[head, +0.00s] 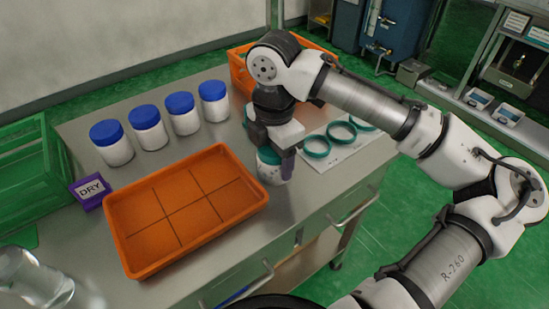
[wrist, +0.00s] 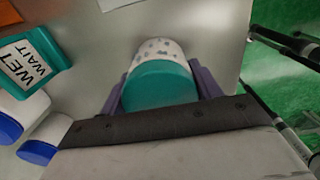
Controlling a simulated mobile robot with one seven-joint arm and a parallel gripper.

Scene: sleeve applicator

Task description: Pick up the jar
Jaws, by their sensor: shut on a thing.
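The jar (head: 270,174) has a white, spotted body and a teal lid; it is near the right front part of the metal table. In the wrist view the jar (wrist: 160,86) sits between the two purple fingers, lid toward the camera. My gripper (head: 275,162) is shut on the jar from above, one finger on each side; it also shows in the wrist view (wrist: 160,92). The jar looks upright. I cannot tell whether its base touches the table. My gripper hides part of the lid in the head view.
An orange divided tray (head: 112,207), empty, lies left of the jar, near a purple DRY sign (head: 91,190). Several blue-lidded jars (head: 147,127) stand behind it. Teal rings (head: 317,146) lie on a white sheet at right. A WET WAIT sign (wrist: 30,62) shows in the wrist view.

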